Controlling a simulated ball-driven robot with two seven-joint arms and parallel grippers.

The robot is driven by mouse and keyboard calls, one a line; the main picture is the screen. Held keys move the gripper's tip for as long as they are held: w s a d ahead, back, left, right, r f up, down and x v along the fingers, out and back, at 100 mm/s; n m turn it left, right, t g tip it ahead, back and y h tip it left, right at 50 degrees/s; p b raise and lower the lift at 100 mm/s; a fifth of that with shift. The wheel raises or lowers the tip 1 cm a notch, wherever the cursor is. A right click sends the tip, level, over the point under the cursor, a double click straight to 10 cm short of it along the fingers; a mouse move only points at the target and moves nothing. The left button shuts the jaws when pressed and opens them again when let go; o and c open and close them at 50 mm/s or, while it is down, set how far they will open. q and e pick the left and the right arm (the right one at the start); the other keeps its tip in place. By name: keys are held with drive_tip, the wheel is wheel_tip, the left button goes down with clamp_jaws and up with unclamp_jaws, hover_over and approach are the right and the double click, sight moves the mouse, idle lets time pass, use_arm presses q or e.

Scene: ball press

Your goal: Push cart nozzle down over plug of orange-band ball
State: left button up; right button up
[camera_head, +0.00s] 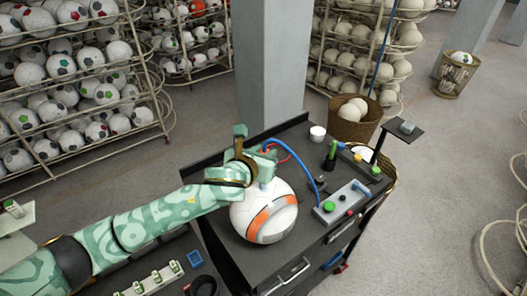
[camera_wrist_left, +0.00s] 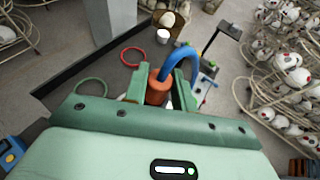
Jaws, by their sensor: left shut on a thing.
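The orange-band ball (camera_head: 283,226), white with an orange and grey band, sits on the dark cart top (camera_head: 240,262). My left gripper (camera_head: 262,165) is over the top of the ball. The hose (camera_head: 308,172) also shows in the head view, running down to a grey box. The plug is hidden under the gripper, and I cannot tell whether the nozzle touches it. My right gripper is out of view.
The grey box (camera_head: 344,203) with a green button stands right of the ball. A white cup (camera_head: 317,133) and a black-and-green tool (camera_head: 330,158) are at the cart's back. A pillar (camera_head: 268,70) and ball racks stand behind. A side bench lies at lower left.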

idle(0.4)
use_arm(q)
drive_tip(key=shift+p, duration=0.45)
drive_tip(key=shift+f+b, duration=1.15)
drive_tip(key=shift+f, duration=1)
drive_tip(key=o, duration=1.1)
drive_tip(key=v, duration=1.6)
drive_tip(key=shift+b, duration=0.3)
